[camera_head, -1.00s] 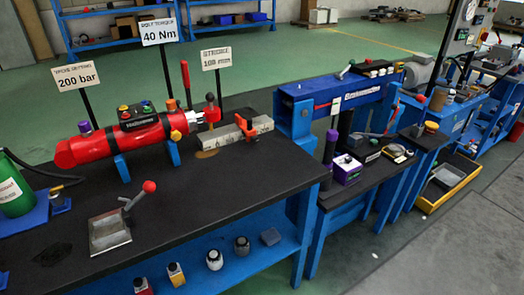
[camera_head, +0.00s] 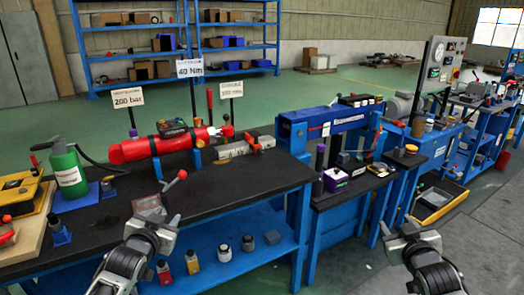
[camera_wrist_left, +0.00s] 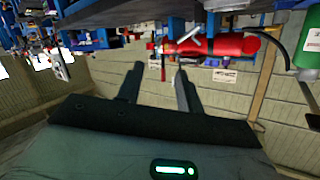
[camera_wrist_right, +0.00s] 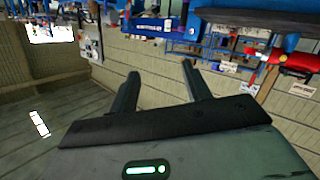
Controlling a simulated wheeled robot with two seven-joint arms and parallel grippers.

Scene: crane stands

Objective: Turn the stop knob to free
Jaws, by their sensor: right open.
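An orange-red stop piece (camera_head: 252,142) sits on the bar, and a red-topped knob (camera_head: 226,130) stands at the cylinder's rod end. I cannot tell for sure which of these is the stop knob, and no position marking is readable. My left gripper (camera_head: 152,226) is open and empty, in front of the bench's near edge. My right gripper (camera_head: 408,230) is open and empty, in front of the right-hand stands, well away from the cylinder.
A lever with a red ball (camera_head: 174,184) stands near the bench's front. A green bottle (camera_head: 66,170) is at the left. Sign posts stand behind the cylinder. A blue press frame (camera_head: 335,118) stands to the right, with a yellow-edged tray (camera_head: 440,200) on the floor.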

